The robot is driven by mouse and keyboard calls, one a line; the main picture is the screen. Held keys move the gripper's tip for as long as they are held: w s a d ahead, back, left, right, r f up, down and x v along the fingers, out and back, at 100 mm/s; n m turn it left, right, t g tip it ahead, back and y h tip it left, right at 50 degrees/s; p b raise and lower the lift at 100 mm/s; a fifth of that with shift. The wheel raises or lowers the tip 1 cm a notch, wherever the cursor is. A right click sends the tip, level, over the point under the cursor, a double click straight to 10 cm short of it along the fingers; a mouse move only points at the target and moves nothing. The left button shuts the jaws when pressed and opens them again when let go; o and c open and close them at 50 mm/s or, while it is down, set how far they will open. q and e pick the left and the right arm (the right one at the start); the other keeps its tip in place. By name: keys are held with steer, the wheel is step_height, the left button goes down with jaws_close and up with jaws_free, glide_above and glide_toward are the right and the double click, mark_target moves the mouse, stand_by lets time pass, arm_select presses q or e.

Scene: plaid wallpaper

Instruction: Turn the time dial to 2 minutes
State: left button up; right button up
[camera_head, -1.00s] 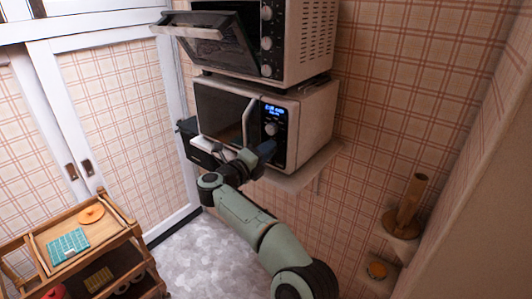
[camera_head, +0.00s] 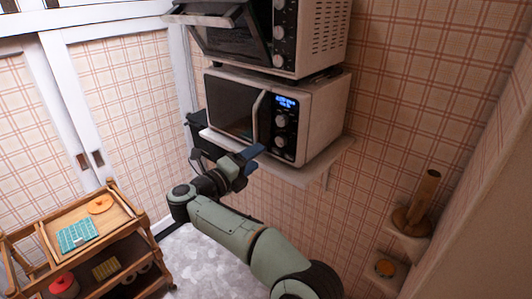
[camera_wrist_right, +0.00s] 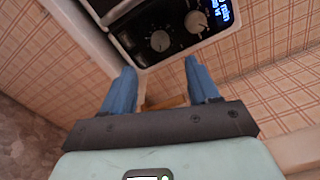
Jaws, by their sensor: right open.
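The white microwave (camera_head: 325,112) stands on a wall shelf with its dark door shut. Its black right-hand panel has a lit blue display (camera_head: 287,102) above an upper dial (camera_head: 281,120) and a lower dial (camera_head: 279,140). In the right wrist view the dials show as two round knobs, one near the display (camera_wrist_right: 196,21) and one farther from it (camera_wrist_right: 160,41). I cannot tell which is the time dial, and the display is cut off. My right gripper (camera_head: 240,160) is below and left of the panel. Its blue fingers (camera_wrist_right: 160,66) are apart and empty, not touching either dial.
A toaster oven (camera_head: 312,35) with its door hanging open stands above the microwave. The shelf edge (camera_head: 318,165) runs beneath. A wooden trolley (camera_head: 130,235) stands lower left. A paper-towel stand (camera_head: 423,200) is on a small shelf at right.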

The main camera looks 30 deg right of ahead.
steer(key=shift+v, duration=1.75)
